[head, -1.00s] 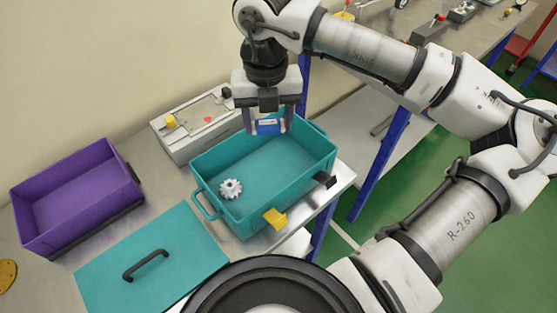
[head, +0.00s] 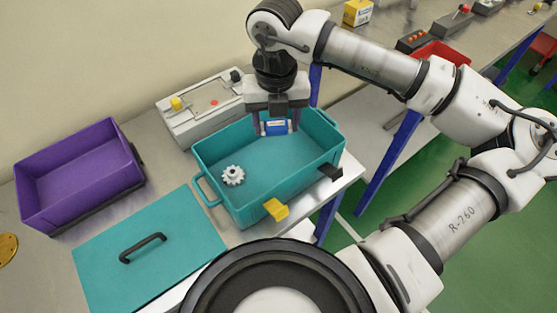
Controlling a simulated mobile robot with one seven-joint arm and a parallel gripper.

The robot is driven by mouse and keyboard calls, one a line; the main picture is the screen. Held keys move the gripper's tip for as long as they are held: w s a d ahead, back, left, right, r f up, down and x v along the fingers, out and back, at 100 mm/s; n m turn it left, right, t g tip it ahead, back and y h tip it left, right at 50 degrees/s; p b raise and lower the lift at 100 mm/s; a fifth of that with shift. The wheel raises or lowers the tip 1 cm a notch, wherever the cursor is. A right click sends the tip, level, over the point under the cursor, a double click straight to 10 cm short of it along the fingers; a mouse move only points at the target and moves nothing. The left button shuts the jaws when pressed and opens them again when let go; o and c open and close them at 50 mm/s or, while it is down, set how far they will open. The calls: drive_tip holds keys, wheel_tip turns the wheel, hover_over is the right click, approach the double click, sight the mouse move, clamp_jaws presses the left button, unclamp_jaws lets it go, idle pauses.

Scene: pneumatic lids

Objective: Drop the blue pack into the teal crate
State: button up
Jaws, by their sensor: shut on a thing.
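The teal crate (head: 217,206) stands open on the workbench, with a white gear (head: 232,175) on its floor at the left. My gripper (head: 277,129) points down over the back right part of the crate. It is shut on the blue pack (head: 277,128), which has a pale label on its side. The pack hangs between the two fingers near the crate's back rim. I cannot tell exactly how high it is above the crate floor.
A teal lid (head: 150,262) with a black handle lies flat in front left. A purple crate (head: 85,180) stands at the left. A grey control box (head: 205,108) is behind the teal crate. Yellow (head: 275,209) and black (head: 330,171) clips stick out at the crate's front.

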drive_tip(key=shift+f, duration=0.1)
drive_tip(key=o, duration=1)
wheel_tip(320, 180, up, 14)
drive_tip(key=shift+f+b, duration=0.1)
drive_tip(key=shift+b, duration=1.15)
